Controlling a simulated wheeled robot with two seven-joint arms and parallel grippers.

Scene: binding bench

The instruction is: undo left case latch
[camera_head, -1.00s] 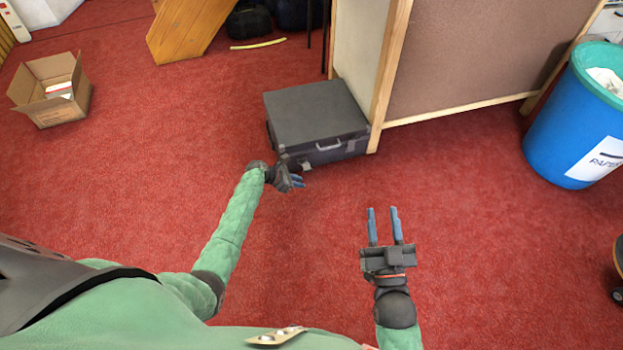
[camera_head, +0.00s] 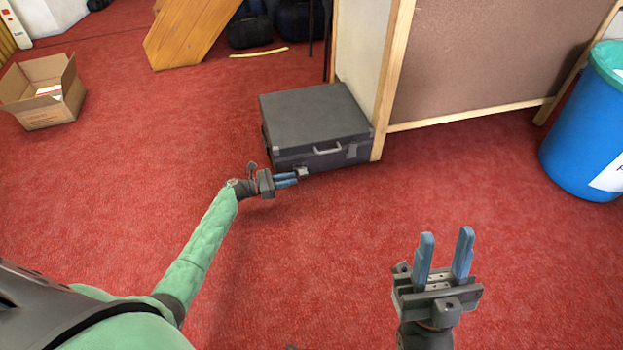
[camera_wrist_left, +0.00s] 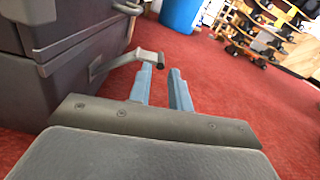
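A dark grey case (camera_head: 315,118) lies on the red carpet against the board's wooden post. Its carrying handle (camera_head: 327,148) is on the front side, with the right latch (camera_head: 352,150) flat against that side. The left latch (camera_head: 302,172) stands out from the front near the left corner. In the left wrist view it is a grey lever (camera_wrist_left: 146,55) with a dark crosspiece at its end. My left gripper (camera_head: 297,178) is open, its fingertips right at the lever's end; I cannot tell whether they touch. My right gripper (camera_head: 447,237) is open and empty, well away from the case.
A blue paper bin (camera_head: 575,145) stands at the right, and an open cardboard box (camera_head: 45,110) at the far left. The carpet (camera_head: 350,240) in front of the case is clear.

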